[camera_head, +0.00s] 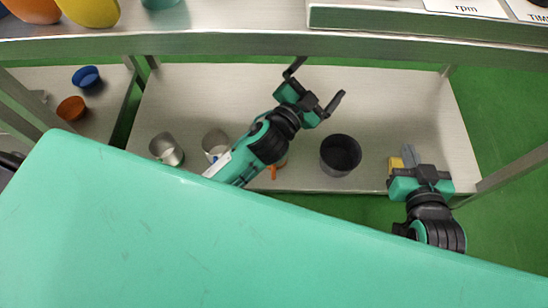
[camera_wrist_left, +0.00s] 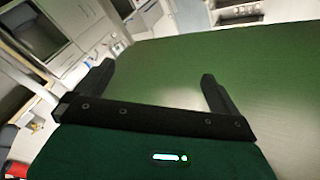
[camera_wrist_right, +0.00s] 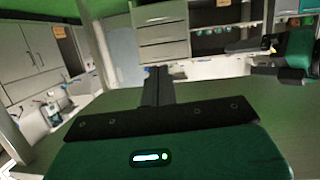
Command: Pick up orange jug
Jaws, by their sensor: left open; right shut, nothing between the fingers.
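A small orange thing (camera_head: 273,173), perhaps the orange jug, shows on the lower shelf in the head view. My left arm covers most of it, so its shape cannot be told. My left gripper (camera_head: 319,80) is open and empty above the back of that shelf, beyond the orange piece. In the left wrist view its fingers (camera_wrist_left: 157,72) are spread with nothing between them. My right gripper (camera_head: 409,156) is shut and empty at the shelf's right front. Its fingers (camera_wrist_right: 157,75) meet in the right wrist view. No jug shows clearly in the wrist views.
The lower shelf (camera_head: 400,90) also holds a dark grey pot (camera_head: 340,155), two metal cups (camera_head: 166,149) (camera_head: 214,144) and a yellow thing (camera_head: 396,164) by my right gripper. Orange (camera_head: 34,10) and yellow (camera_head: 92,10) vessels stand at top left.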

